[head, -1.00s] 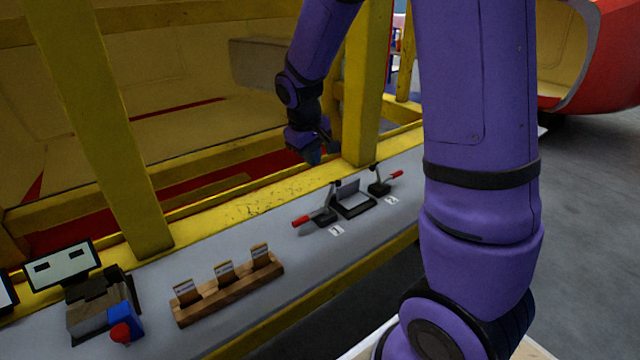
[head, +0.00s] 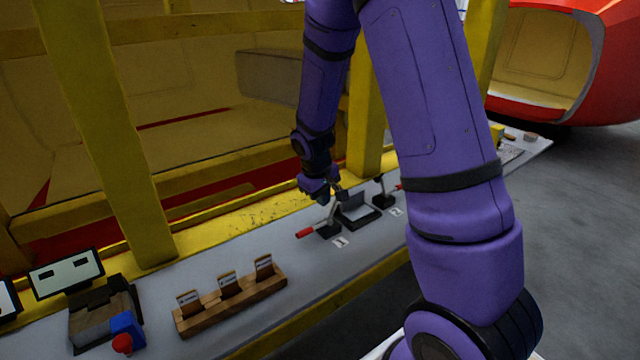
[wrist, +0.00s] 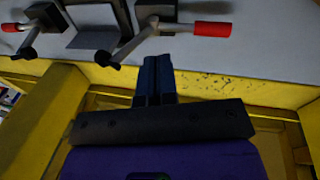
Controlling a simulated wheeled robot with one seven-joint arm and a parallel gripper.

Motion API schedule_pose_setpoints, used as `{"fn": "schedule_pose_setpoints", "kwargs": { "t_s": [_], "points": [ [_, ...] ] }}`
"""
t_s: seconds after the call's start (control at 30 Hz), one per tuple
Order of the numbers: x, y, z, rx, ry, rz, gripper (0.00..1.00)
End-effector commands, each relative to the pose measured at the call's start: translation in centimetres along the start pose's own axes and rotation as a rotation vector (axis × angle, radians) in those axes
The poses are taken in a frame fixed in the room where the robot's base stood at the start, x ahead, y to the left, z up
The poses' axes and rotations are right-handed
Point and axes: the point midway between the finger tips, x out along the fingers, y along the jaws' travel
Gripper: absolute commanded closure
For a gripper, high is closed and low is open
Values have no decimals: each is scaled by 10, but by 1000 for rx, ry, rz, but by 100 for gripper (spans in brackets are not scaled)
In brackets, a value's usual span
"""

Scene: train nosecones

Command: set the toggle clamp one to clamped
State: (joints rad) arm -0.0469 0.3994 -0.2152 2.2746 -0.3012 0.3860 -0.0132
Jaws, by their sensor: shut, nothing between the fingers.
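Toggle clamp one (head: 328,228) has a dark base, a metal arm and a red-tipped handle (head: 305,233) that points left, beside the label "1" (head: 340,243). It also shows in the wrist view, with its red grip (wrist: 212,29) to the right and its black-tipped arm (wrist: 115,57) reaching down-left. My gripper (head: 332,192) is just behind the clamp, above the bench's back edge. In the wrist view my gripper's fingers (wrist: 154,62) are together and empty, just below the clamp base. I cannot tell whether they touch it.
Toggle clamp two (head: 384,199) stands to the right, partly hidden by my arm. A dark plate fixture (head: 358,213) sits between the clamps. A yellow post (head: 366,130) rises behind. A wooden card holder (head: 230,303) stands left on the grey bench (head: 205,255).

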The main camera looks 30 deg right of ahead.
Motion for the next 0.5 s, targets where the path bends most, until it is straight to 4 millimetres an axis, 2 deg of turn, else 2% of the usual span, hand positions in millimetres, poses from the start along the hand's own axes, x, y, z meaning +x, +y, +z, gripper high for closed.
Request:
{"fn": "schedule_pose_setpoints", "kwargs": {
  "t_s": [0.03, 0.2, 0.5],
  "points": [
    [7, 4, 0, 3, -2, 0, 100],
    [18, 23, -2, 4, -2, 0, 100],
    [25, 33, -3, 1, 1, 0, 100]
  ]
}}
